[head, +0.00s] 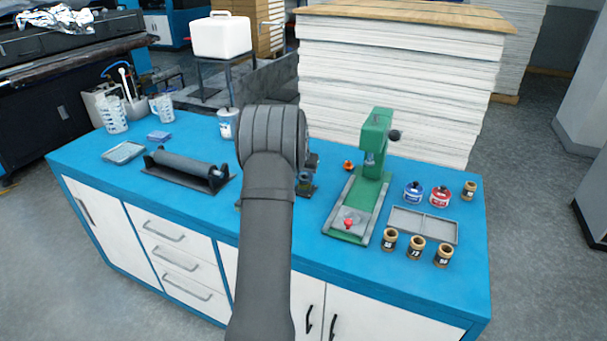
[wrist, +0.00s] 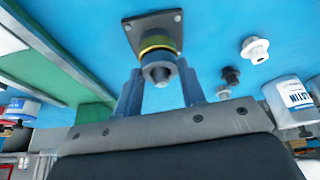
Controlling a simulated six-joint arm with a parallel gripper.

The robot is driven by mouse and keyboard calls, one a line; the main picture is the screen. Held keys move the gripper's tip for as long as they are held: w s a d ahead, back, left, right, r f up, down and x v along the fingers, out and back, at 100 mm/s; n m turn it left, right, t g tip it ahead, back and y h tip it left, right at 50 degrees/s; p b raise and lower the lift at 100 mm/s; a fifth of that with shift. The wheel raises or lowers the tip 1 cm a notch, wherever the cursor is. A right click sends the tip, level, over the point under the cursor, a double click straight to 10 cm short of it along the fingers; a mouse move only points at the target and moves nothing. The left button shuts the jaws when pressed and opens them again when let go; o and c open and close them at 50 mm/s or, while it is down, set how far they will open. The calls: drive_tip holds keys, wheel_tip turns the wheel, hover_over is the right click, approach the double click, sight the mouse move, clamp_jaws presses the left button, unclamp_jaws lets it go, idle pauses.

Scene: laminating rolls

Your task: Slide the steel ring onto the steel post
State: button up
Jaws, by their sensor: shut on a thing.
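In the wrist view, the steel post stands on a dark square base plate (wrist: 135,29), and its narrow grey tip (wrist: 161,78) points toward the camera. A yellow band (wrist: 156,43) circles the stack just above the base. The steel ring (wrist: 158,58) shows as a grey collar between my fingertips and appears to be around the post behind its tip. I cannot tell how far down it sits. My gripper (wrist: 159,75) is shut on the ring, one finger on each side. In the head view my arm hides the gripper and most of the post.
A green press (head: 375,145) stands right of my arm. A black roller (head: 185,165) lies left. A white flanged part (wrist: 256,50), a black knob-like part (wrist: 231,76) and a white labelled jar (wrist: 289,102) are right of the post in the wrist view. Bottles and a grey tray (head: 423,225) are farther right.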

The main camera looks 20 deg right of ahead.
drive_tip(key=o, duration=1.6)
drive_tip(key=shift+r, duration=0.1)
wheel_tip(320, 180, up, 9)
idle(0.6)
drive_tip(key=shift+f, duration=3.8)
drive_tip(key=shift+r, duration=0.1)
